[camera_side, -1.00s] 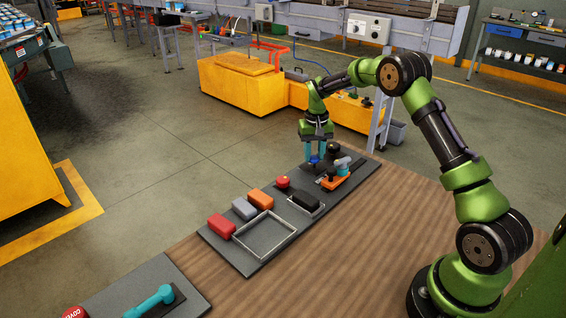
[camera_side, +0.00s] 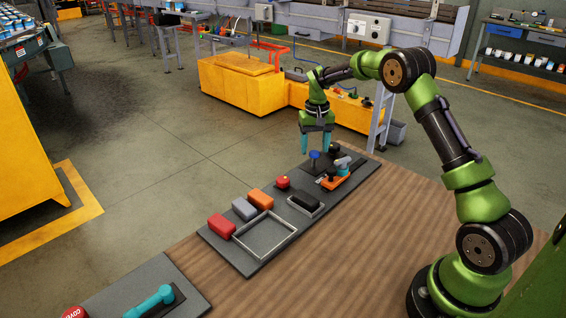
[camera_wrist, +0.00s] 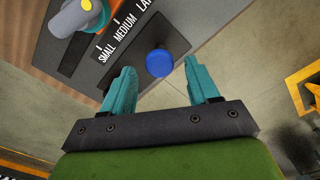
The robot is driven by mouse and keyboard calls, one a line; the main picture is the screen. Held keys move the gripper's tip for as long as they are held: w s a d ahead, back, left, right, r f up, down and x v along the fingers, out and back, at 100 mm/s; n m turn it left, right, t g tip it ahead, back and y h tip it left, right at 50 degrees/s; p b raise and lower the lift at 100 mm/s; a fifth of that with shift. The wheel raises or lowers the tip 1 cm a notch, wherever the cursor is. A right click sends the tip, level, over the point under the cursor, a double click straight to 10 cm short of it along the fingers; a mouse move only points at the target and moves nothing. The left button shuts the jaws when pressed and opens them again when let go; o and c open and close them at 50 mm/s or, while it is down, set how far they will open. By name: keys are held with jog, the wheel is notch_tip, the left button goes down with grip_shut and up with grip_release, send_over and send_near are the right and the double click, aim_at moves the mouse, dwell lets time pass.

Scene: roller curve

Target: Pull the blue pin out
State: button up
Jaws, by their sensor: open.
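The blue pin (camera_side: 314,155) stands upright on the dark panel at the far end of the work area. Its round blue head also shows in the wrist view (camera_wrist: 159,63), just beyond the fingertips and roughly between their lines. My gripper (camera_side: 317,150) is open, with its two teal fingers pointing down. In the side view the fingers are at and slightly above the pin's head, on the far side of it. In the wrist view the fingers (camera_wrist: 158,72) are apart with nothing between them. Whether the pin is seated in a hole is too small to tell.
Beside the pin are a black knob (camera_side: 333,148) and an orange base with a grey-blue lever (camera_side: 336,181). A red button (camera_side: 283,182), several coloured blocks and an empty tray (camera_side: 240,248) lie nearer. The panel has SMALL and MEDIUM labels (camera_wrist: 125,35).

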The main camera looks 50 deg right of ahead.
aim_at(316, 154)
notch_tip(316, 154, up, 16)
jog(key=shift+r, duration=0.15)
dwell(0.4)
jog(key=s+a+r+n+t+y, duration=0.1)
jog(key=s+a+t, duration=0.2)
jog(key=s+a, duration=0.8)
jog(key=s+a+n+t+y, duration=0.1)
jog(key=s+a+t, duration=0.3)
jog(key=s+a, duration=0.7)
jog(key=s+n, duration=0.1)
jog(key=s, duration=0.3)
jog(key=shift+s+r, duration=0.25)
jog(key=shift+r, duration=0.1)
